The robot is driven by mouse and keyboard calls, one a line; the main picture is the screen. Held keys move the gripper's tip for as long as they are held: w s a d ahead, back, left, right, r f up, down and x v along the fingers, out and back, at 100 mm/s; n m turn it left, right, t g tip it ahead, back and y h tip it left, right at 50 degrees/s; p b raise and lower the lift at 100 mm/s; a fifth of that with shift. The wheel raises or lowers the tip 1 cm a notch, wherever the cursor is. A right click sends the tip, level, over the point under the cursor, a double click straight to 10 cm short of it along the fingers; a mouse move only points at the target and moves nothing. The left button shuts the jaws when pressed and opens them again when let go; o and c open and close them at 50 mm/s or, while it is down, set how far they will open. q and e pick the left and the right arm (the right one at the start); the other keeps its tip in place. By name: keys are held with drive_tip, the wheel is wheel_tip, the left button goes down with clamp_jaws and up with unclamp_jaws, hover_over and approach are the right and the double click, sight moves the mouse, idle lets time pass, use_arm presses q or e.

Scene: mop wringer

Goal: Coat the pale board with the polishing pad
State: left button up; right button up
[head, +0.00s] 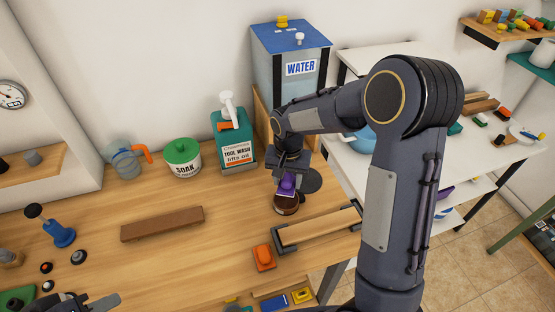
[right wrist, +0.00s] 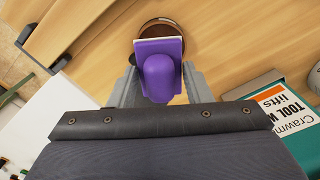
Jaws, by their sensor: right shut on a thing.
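The polishing pad (head: 287,184) has a purple handle, and its pale base shows in the right wrist view (right wrist: 160,75). My right gripper (head: 287,174) is shut on the handle. The pad is at a round tin with brown contents (head: 286,204); in the right wrist view the tin (right wrist: 150,27) shows past the pad's edge. I cannot tell whether they touch. The pale board (head: 318,226) lies in a dark-ended holder at the right side of the wooden table, in front of the tin. My left gripper (head: 95,302) shows only partly at the bottom left edge.
A dark round disc (head: 311,180) lies by the tin. An orange-handled block (head: 263,257) sits left of the board. A brown bar (head: 162,224) lies mid-left. A green tool-wash can (head: 233,142), soak tub (head: 182,158) and water tank (head: 290,65) stand at the back.

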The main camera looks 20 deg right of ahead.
sight(286, 200)
drive_tip(key=shift+w+f, duration=0.2)
drive_tip(key=shift+s+f+b, duration=0.1)
drive_tip(key=shift+f+b, duration=0.5)
drive_tip(key=shift+b, duration=0.05)
drive_tip(key=shift+f+b, duration=1.5)
drive_tip(key=shift+f, duration=0.65)
drive_tip(key=shift+f+b, duration=0.5)
drive_tip(key=shift+f, duration=0.1)
drive_tip(key=shift+r+p, duration=2.55)
drive_tip(key=shift+r, duration=1.05)
drive_tip(key=shift+f, duration=0.1)
